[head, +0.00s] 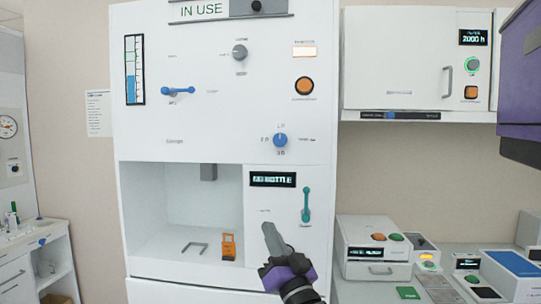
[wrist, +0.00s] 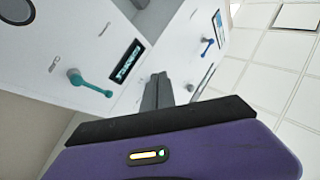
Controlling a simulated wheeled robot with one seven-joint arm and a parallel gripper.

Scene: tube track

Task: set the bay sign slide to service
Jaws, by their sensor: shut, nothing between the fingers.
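The bay sign (head: 201,10) is at the top of the white cabinet front in the head view, cut by the upper frame edge. It reads "IN USE". A grey strip with a round black knob (head: 256,6) lies at its right end. My gripper (head: 268,229) is low in front of the cabinet, well below the sign and apart from it. Its grey fingers point up and are closed together with nothing between them. The wrist view shows the closed fingers (wrist: 158,88) too. The sign does not clearly show there.
The cabinet front carries a teal lever (head: 306,205), a display (head: 272,179), blue knobs (head: 280,140), a grey knob (head: 240,52) and an orange button (head: 304,86). A wall cabinet (head: 400,60) and a bench with devices (head: 373,248) stand right. An open recess (head: 160,215) is left of my gripper.

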